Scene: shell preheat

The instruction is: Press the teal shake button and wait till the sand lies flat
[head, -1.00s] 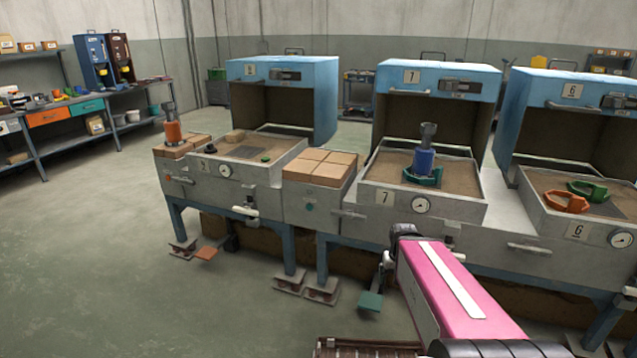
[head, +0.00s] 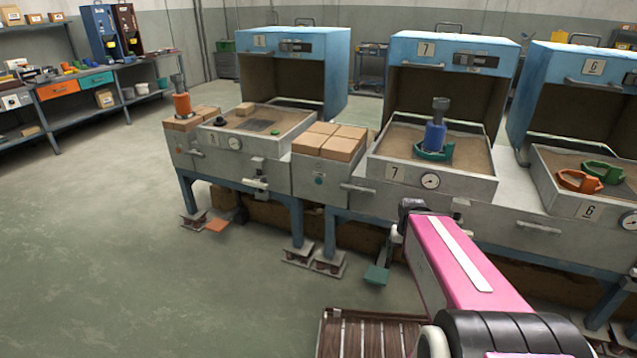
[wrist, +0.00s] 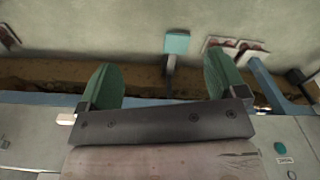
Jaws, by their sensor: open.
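A small round teal button (head: 318,181) is on the front of the grey cabinet between two sand tubs. The wrist view shows a round teal button (wrist: 280,149) with a small label at lower right, clear of my gripper. A teal foot pedal (head: 376,275) hangs below the front of tub 7; a teal plate in the wrist view (wrist: 176,42) appears between and beyond my fingers. My gripper (wrist: 162,85) is open, with two green fingers apart and nothing between them. Tub 7 (head: 440,188) holds brown sand (head: 400,140); its flatness is hard to judge.
A blue cylinder (head: 435,137) stands in a teal cradle (head: 433,153) on the sand in tub 7. Tub 6 (head: 560,197) holds orange and green cradles. Tan blocks (head: 343,148) cover the middle cabinet. The floor to the left is clear.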

